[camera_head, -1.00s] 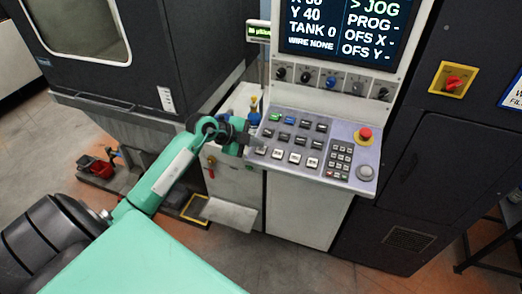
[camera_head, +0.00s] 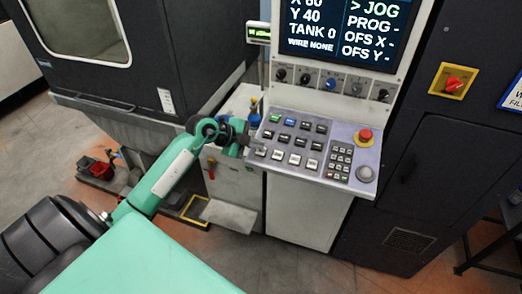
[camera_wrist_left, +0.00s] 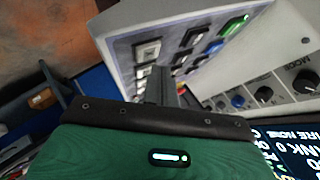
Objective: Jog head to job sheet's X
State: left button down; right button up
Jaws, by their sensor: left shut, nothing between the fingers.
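The control panel (camera_head: 296,163) slopes out below the screen, with rows of dark and white keys, one green key (camera_head: 274,117) and one blue key (camera_head: 290,121). The screen (camera_head: 340,30) reads Y 40, TANK 0, WIRE NONE, > JOG, PROG -, OFS X - and OFS Y -; its top line, X, is partly cut off. My left gripper (camera_head: 258,149) is shut and empty at the panel's left edge, by the lower-left keys. In the left wrist view its fingers (camera_wrist_left: 158,84) point at the keys; I cannot tell whether they touch. My right gripper is not in view.
A red stop button (camera_head: 364,135), a keypad (camera_head: 340,162) and a grey round knob (camera_head: 364,174) are on the panel's right. Several knobs (camera_head: 330,83) line the strip under the screen. A yellow-plated red switch (camera_head: 453,84) is on the dark cabinet. A blue-topped bottle (camera_head: 254,116) stands left of the panel.

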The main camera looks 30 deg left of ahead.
pick_arm(q)
jog(key=shift+f, duration=0.1)
dwell(0.7)
jog(key=shift+f, duration=0.3)
jog(key=shift+w+f, duration=0.1)
jog(key=shift+f, duration=0.3)
dwell(0.8)
jog(key=shift+r+p, duration=0.8)
jog(key=shift+p, duration=0.25)
jog(key=r+p, duration=0.2)
jog(key=s+r+p, duration=0.1)
jog(key=r+p, duration=0.2)
jog(key=shift+s+d, duration=0.1)
jog(key=shift+s, duration=0.05)
